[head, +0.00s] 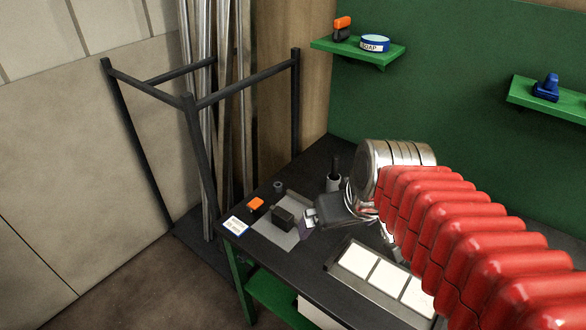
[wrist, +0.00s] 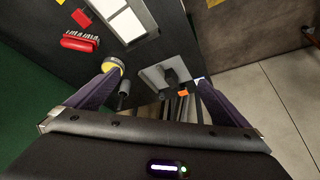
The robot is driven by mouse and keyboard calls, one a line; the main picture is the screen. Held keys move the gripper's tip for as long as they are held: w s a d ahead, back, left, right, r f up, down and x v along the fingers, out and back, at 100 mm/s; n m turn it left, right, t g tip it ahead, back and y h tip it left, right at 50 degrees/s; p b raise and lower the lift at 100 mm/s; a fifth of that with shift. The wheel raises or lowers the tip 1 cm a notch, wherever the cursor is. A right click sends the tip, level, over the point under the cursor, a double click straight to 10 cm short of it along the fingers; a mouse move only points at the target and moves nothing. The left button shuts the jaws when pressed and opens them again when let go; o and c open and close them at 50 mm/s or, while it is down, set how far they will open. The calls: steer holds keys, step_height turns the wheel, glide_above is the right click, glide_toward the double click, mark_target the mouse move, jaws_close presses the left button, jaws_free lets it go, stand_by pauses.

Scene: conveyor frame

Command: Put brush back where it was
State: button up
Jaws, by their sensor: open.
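In the head view my gripper (head: 306,222) is over the bench near the grey plate and black block, apart from the brush.
A grey plate with a black block (head: 284,218), an orange item (head: 255,204) and a white label card (head: 236,225) are at the bench's left end. A dark-handled holder (head: 333,183) stands behind. White panels (head: 355,261) lie in front. Green shelves hold a soap tin (head: 375,43) and a blue item (head: 547,88).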

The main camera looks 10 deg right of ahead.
steer(key=s+a+r, duration=0.1)
steer(key=s+a, duration=0.3)
steer(key=shift+s, duration=0.35)
